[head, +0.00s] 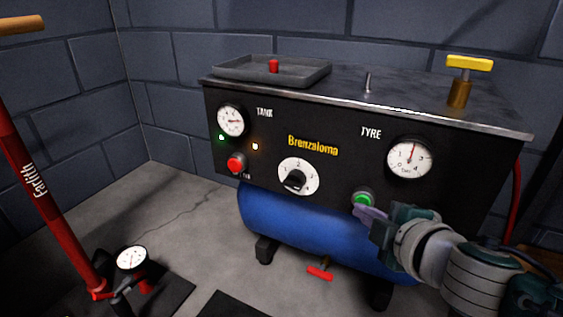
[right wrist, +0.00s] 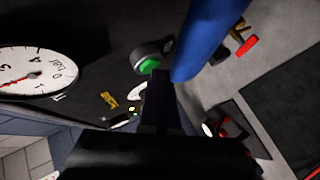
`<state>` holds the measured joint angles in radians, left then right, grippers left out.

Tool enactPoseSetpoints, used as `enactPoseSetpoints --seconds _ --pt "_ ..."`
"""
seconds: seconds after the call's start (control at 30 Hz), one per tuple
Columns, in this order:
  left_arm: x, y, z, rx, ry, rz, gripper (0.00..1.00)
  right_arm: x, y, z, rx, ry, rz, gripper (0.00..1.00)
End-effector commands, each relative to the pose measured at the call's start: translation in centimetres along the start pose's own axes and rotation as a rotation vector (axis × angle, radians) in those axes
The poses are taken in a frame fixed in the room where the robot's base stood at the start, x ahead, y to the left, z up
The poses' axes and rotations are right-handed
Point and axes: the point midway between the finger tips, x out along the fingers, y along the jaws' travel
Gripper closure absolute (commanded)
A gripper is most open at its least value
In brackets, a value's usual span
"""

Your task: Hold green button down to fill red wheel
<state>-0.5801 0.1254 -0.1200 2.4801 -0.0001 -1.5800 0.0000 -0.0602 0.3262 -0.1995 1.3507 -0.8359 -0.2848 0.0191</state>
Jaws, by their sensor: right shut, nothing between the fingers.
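The green button (head: 363,199) sits in a collar on the lower front of the black compressor panel (head: 340,160), under the TYRE gauge (head: 409,159). My right gripper (head: 370,214) is shut and empty, its tips just below and beside the button. In the right wrist view the fingertips (right wrist: 161,76) lie close to the green button (right wrist: 150,66); I cannot tell whether they touch it. The TYRE gauge needle points nearly straight up. No red wheel shows in either view. My left gripper is not in view.
A red button (head: 236,163), a dial knob (head: 297,177) and a TANK gauge (head: 231,121) share the panel. A blue tank (head: 290,222) is below. A red floor pump (head: 45,200) stands at left. A grey tray (head: 240,69) and yellow-handled valve (head: 469,64) are on top.

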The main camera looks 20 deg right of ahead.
Motion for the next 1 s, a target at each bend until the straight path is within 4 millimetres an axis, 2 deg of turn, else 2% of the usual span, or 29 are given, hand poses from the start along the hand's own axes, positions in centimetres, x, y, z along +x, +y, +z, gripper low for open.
enactPoseSetpoints --seconds 0.3,0.67,1.0 --pt "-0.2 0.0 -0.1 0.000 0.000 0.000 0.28 -1.1 -0.7 -0.8 0.001 0.000 0.000 1.00" --pt "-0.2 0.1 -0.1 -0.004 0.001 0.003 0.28 -1.3 -0.9 -0.9 0.001 0.001 -0.001 1.00" --pt "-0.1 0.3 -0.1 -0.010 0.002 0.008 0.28 -3.6 -2.7 -2.6 0.003 0.001 -0.002 1.00"
